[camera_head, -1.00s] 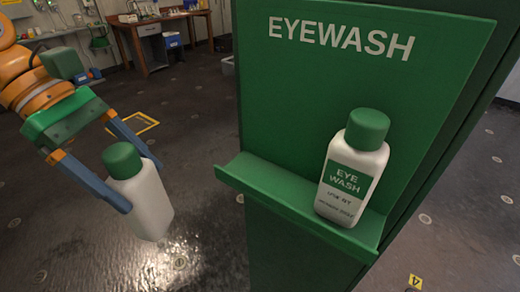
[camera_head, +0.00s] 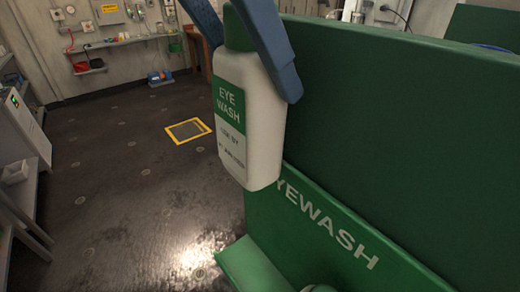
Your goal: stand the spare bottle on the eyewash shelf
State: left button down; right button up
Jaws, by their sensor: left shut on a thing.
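The spare bottle (camera_head: 251,125) is white with a green cap and a green "EYE WASH" label, near the top centre. My left gripper (camera_head: 252,55) is shut on it near the cap, with blue fingers on both sides. The bottle hangs nearly upright in front of the green eyewash panel (camera_head: 335,226), hiding part of its lettering. The eyewash shelf (camera_head: 246,268) shows only in part at the bottom edge. My right gripper is not in view.
The tall green cabinet (camera_head: 400,120) fills the right side. Open dark floor lies to the left, with a yellow-framed floor plate (camera_head: 188,130). A grey bench (camera_head: 25,190) stands at the far left, and wall shelves (camera_head: 125,42) are at the back.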

aim_at(224, 115)
pick_arm(q)
jog(key=shift+s+a+f, duration=0.1)
jog(key=shift+a+f, duration=0.35)
jog(key=shift+a, duration=0.1)
jog(key=f+b, duration=0.4)
jog(key=f, duration=0.1)
jog(key=shift+a+f+b, duration=0.15)
jog(key=shift+a+b, duration=0.15)
jog(key=shift+a, duration=0.05)
jog(key=f+b, duration=0.1)
jog(key=f, duration=0.1)
jog(key=f+b, duration=0.1)
jog(key=f, duration=0.1)
jog(key=d+f+b, duration=0.1)
jog(key=f, duration=0.1)
jog(key=shift+w+d+f+b, duration=0.1)
jog(key=shift+w+f+b, duration=0.1)
jog(key=shift+f+b, duration=0.15)
notch_tip(224, 115, down, 13)
jog(key=b, duration=0.2)
jog(key=shift+a+f, duration=0.15)
jog(key=shift+a, duration=0.05)
grip_release()
jog(key=shift+s, duration=0.15)
